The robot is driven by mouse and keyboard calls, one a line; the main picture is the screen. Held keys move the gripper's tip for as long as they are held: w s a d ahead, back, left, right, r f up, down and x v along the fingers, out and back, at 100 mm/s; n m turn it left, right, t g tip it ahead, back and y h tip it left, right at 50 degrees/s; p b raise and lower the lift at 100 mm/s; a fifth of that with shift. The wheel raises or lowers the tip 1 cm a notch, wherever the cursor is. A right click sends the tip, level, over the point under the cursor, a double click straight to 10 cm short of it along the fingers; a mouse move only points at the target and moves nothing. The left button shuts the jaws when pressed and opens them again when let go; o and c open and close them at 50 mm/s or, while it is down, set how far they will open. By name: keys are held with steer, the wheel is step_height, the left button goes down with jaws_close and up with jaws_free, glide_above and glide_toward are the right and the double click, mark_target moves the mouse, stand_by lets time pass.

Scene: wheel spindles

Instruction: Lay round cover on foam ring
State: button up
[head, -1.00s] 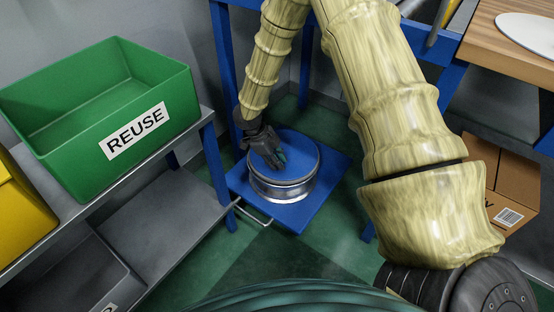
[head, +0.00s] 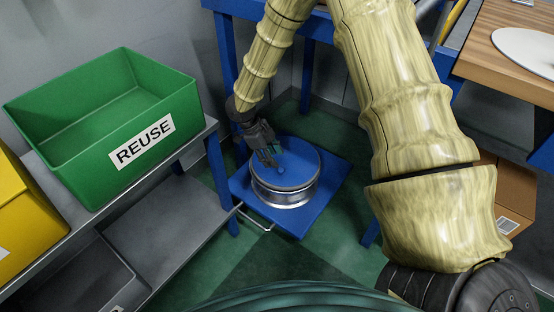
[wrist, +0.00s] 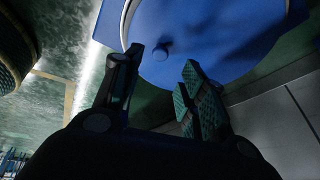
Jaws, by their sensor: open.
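The round cover (head: 299,160) is a blue disc with a small blue knob (head: 281,171) on top. It lies on a dark-rimmed, silvery metal cylinder (head: 285,198) on a low blue platform. It looks flat. No separate foam ring can be made out; whatever lies under the disc is hidden. My gripper (head: 270,160) is above the left part of the disc. In the wrist view my gripper (wrist: 163,60) is open and empty, the knob (wrist: 161,52) showing between and apart from its fingertips. The disc (wrist: 205,35) fills the upper part of that view.
A wooden table (head: 483,45) with a white oval plate is at right, a cardboard box below.

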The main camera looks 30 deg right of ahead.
steer(key=p+v, duration=0.2)
steer(key=v, duration=0.4)
